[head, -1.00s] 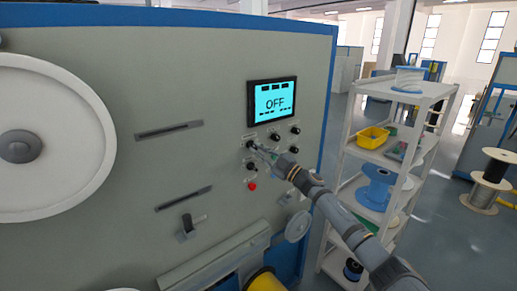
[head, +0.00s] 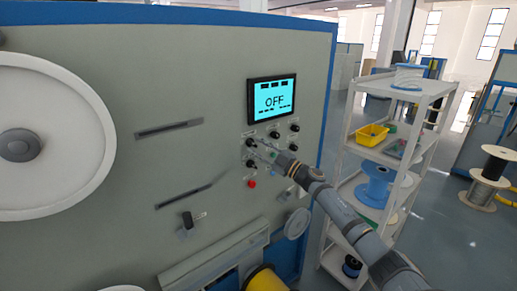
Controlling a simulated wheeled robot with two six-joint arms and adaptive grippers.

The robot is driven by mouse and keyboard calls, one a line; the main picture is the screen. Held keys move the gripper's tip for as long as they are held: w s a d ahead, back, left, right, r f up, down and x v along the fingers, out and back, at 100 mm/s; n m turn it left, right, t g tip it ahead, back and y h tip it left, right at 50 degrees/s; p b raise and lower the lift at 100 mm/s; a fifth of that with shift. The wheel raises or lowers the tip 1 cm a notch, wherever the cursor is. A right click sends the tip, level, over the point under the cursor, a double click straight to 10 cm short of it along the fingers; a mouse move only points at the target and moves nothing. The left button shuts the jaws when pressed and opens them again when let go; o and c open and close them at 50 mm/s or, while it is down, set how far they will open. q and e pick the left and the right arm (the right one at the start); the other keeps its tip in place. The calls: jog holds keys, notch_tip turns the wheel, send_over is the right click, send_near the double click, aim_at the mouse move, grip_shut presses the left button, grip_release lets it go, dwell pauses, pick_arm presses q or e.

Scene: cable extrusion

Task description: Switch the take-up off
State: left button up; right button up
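The take-up machine's grey panel (head: 100,190) fills the left and middle of the head view. Its screen (head: 272,101) is lit cyan and reads OFF. Below the screen are several black knobs, one at the upper left (head: 251,142) and one lower (head: 251,164), and a red button (head: 252,184). My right gripper (head: 262,150) is at the panel, close to the upper left knob. Its fingers are small and partly blend with the panel, so I cannot tell whether they touch the knob or are open or shut. My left gripper is not in view.
A large white wheel (head: 80,130) is on the panel at left. A white shelf rack (head: 425,95) stands right of the machine with a yellow bin (head: 372,135) and a blue spool (head: 375,185). More spools stand on the floor at far right.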

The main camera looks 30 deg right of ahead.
jog(key=shift+s+d+f, duration=0.1)
jog(key=shift+s+f, duration=0.05)
jog(key=shift+s, duration=0.1)
jog(key=v, duration=0.6)
jog(key=shift+s, duration=0.4)
jog(key=shift+d, duration=0.15)
